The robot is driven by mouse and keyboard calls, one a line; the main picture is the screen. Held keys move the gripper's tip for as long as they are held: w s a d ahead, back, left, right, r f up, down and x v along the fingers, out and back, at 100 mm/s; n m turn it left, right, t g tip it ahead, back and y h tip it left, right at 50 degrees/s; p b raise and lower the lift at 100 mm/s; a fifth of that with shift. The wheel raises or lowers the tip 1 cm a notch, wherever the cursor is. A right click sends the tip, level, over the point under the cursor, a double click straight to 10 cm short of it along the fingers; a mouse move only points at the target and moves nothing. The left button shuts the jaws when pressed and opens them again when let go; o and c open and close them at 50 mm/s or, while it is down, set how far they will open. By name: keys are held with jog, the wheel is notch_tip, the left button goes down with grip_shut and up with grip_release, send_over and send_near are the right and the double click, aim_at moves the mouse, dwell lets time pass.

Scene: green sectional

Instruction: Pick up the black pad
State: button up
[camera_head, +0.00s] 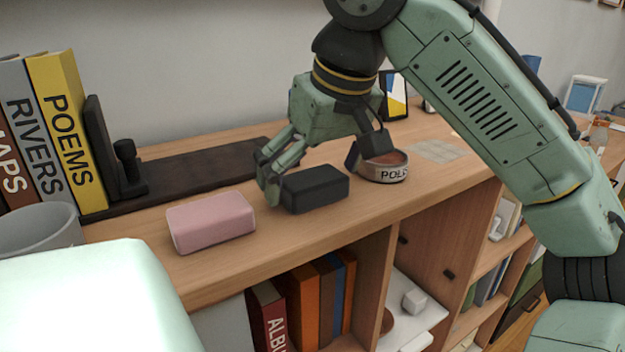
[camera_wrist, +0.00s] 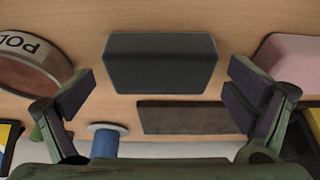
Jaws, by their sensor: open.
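The black pad (camera_head: 315,188) is a dark rounded block lying flat on the wooden shelf top, between a pink block and a round tin. In the wrist view the pad (camera_wrist: 161,63) lies at the upper middle, between and beyond the fingertips. My gripper (camera_head: 312,182) is open, with one finger on the pad's left side and the other near its right back. In the wrist view my gripper (camera_wrist: 160,92) shows both fingers spread wide, with nothing between the pads. I cannot tell whether a finger touches the black pad.
The pink block (camera_head: 211,222) sits close on the left. The round tin (camera_head: 384,167) marked "POL" stands close on the right. A dark bookend (camera_head: 190,172) with upright books (camera_head: 66,130) is at the back left. A grey mug (camera_head: 40,228) stands at far left. The shelf's front edge is near.

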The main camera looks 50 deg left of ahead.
aim_at(306, 171)
jog(key=shift+f, duration=0.2)
jog(key=shift+c, duration=0.5)
jog(key=c, duration=1.1)
jog(key=shift+r, duration=0.1)
jog(key=shift+a+r+b, duration=0.1)
jog(key=shift+r+b, duration=0.2)
jog(key=shift+r, duration=0.25)
notch_tip(306, 171, up, 2)
jog(key=shift+r+b, duration=0.2)
jog(key=shift+b, duration=0.15)
jog(key=s+d+b, duration=0.1)
jog(key=s+d, duration=0.2)
jog(key=d, duration=0.1)
jog(key=s+d+r+b, duration=0.1)
jog(key=s+d, duration=0.1)
jog(key=d, duration=0.3)
jog(key=s+d+b, duration=0.2)
jog(key=s+d, duration=0.1)
jog(key=d, duration=0.1)
jog(key=shift+s+d+r, duration=0.15)
jog(key=shift+s+d, duration=0.15)
jog(key=shift+d, duration=0.05)
